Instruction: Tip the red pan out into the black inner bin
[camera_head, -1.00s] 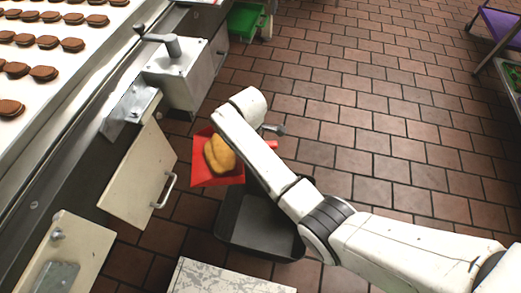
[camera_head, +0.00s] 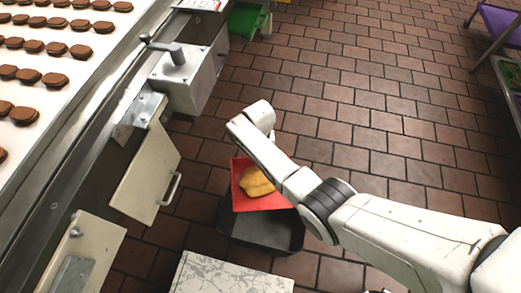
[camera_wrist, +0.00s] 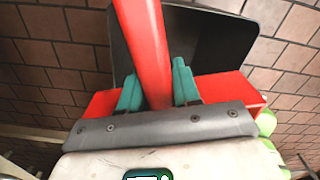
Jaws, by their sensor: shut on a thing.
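The red pan (camera_head: 243,202) shows in the head view with yellow-tan pieces (camera_head: 257,182) still in it. It hangs above the black inner bin (camera_head: 262,236), covering the bin's far part. In the wrist view, my gripper (camera_wrist: 156,76) is shut on the pan's red handle (camera_wrist: 143,40), with a teal finger on each side. The pan's red body (camera_wrist: 225,88) shows on both sides behind the gripper, and the dark bin (camera_wrist: 195,45) lies beyond. In the head view my arm hides the gripper and handle.
A steel conveyor machine with rows of brown biscuits (camera_head: 58,48) runs along the left. Its open cream door (camera_head: 146,175) juts out left of the bin. A white speckled box top (camera_head: 225,275) is in front. Tiled floor (camera_head: 380,110) is clear to the right.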

